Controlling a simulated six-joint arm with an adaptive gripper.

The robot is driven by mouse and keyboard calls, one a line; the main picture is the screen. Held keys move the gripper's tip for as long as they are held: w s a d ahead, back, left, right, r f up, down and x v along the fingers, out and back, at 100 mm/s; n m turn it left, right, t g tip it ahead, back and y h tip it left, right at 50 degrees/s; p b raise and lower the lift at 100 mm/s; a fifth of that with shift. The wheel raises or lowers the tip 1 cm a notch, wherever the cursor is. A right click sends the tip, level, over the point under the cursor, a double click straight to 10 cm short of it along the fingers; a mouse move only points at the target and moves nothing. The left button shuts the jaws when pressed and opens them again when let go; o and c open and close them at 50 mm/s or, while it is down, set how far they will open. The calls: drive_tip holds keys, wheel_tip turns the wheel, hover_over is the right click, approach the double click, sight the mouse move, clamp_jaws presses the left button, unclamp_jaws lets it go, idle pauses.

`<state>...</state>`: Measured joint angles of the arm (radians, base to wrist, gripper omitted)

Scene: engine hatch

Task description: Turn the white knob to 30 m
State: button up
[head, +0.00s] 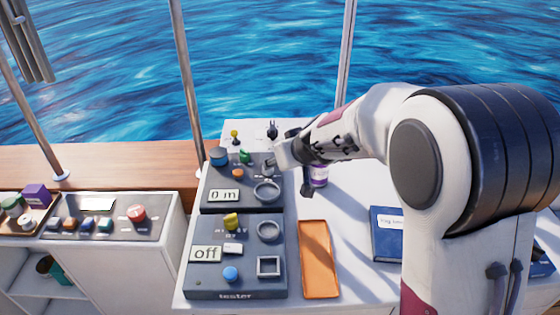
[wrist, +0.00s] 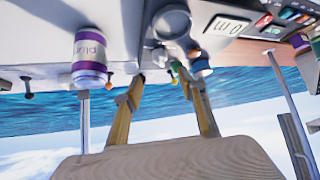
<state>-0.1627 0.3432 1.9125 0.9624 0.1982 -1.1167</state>
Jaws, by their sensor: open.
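The upper dark panel (head: 228,190) has a display (head: 223,195) that reads "0 m". A small pale grey-white knob (head: 268,162) seems to stand at that panel's far right, partly covered by my gripper (head: 284,158). In the wrist view, which is upside down, a pale knob (wrist: 159,55) shows beside the round ring (wrist: 172,22), and the display (wrist: 228,25) reads the same. My gripper (wrist: 162,76) is open and empty, with its two fingers on either side of the knob's line of sight. Whether a finger touches it I cannot tell.
Blue (head: 218,156), green (head: 245,156) and orange (head: 238,173) controls sit close by on the same panel. The lower panel (head: 205,280) shows "off". An orange tray (head: 318,260) and a blue book (head: 386,235) lie to the right.

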drive_tip(key=shift+a+f, duration=0.1)
drive_tip(key=w+a+f+n+g, duration=0.2)
drive_tip(key=w+a+n, duration=0.1)
drive_tip(key=w+a, duration=0.35)
drive_tip(key=d+m, duration=0.1)
drive_tip(key=d+r+m+g+h, duration=0.1)
drive_tip(key=d, duration=0.1)
drive_tip(key=s+d+m+g+h, duration=0.1)
drive_tip(key=shift+d+r, duration=0.2)
idle(0.6)
drive_tip(key=shift+f, duration=0.1)
drive_tip(key=shift+x, duration=3.85)
drive_tip(key=shift+a, duration=0.1)
drive_tip(key=c, duration=1.1)
